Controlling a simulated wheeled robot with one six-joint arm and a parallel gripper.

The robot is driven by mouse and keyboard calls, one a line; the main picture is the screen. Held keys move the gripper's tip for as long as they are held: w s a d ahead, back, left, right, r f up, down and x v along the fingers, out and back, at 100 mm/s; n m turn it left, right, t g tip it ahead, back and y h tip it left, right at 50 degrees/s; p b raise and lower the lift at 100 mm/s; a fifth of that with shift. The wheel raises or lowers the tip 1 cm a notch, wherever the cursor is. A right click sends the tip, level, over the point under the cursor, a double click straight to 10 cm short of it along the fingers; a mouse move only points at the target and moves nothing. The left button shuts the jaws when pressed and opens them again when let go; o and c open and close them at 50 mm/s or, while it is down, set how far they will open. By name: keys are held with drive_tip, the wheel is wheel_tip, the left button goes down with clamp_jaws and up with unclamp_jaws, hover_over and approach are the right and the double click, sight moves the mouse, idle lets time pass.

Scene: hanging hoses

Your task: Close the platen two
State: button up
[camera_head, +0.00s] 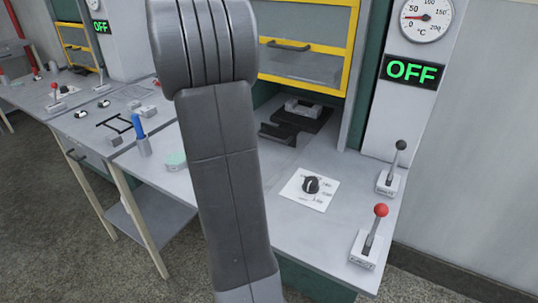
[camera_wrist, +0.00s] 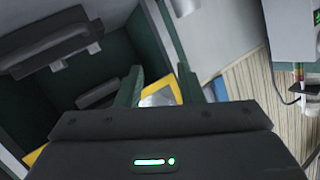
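In the head view, a press opening sits under a yellow-framed guard (camera_head: 303,78) with a bar handle. Inside lie dark plates (camera_head: 297,117) with a small grey block on top; I cannot tell which part is platen two. A black-knobbed lever (camera_head: 394,165) and a red-knobbed lever (camera_head: 372,236) stand on the right side of the bench, both upright with a slight tilt. Their labels are too small to read. My gripper is hidden in the head view. In the wrist view my gripper (camera_wrist: 160,88) has its two fingers apart, with nothing held between them.
A dial (camera_head: 311,185) on a white plate sits left of the levers on the bench (camera_head: 327,228). A gauge (camera_head: 426,18) and a green OFF display (camera_head: 411,71) are on the column. A second station with small parts is at left. My arm blocks the middle.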

drive_tip(key=s+d+f+m+h+b, duration=0.1)
drive_tip(key=s+f+m+h+b, duration=0.1)
drive_tip(key=m, duration=0.4)
drive_tip(key=s+d+f+m+g+h+b, duration=0.1)
drive_tip(key=s+f+m+h+b, duration=0.1)
drive_tip(key=s+m, duration=0.3)
drive_tip(key=s+d+f+m+g+h+b, duration=0.1)
drive_tip(key=s+d+f+m+h+b, duration=0.1)
drive_tip(key=m, duration=0.7)
drive_tip(key=shift+s+f+h+b, duration=0.1)
drive_tip(key=shift+s+h+b, duration=0.5)
drive_tip(key=shift+h, duration=0.3)
drive_tip(key=x, duration=1.3)
drive_tip(key=shift+w+d+f+b, duration=0.2)
drive_tip(key=shift+d+b, duration=0.1)
drive_tip(key=shift+b, duration=0.05)
drive_tip(key=shift+c, duration=0.4)
clamp_jaws()
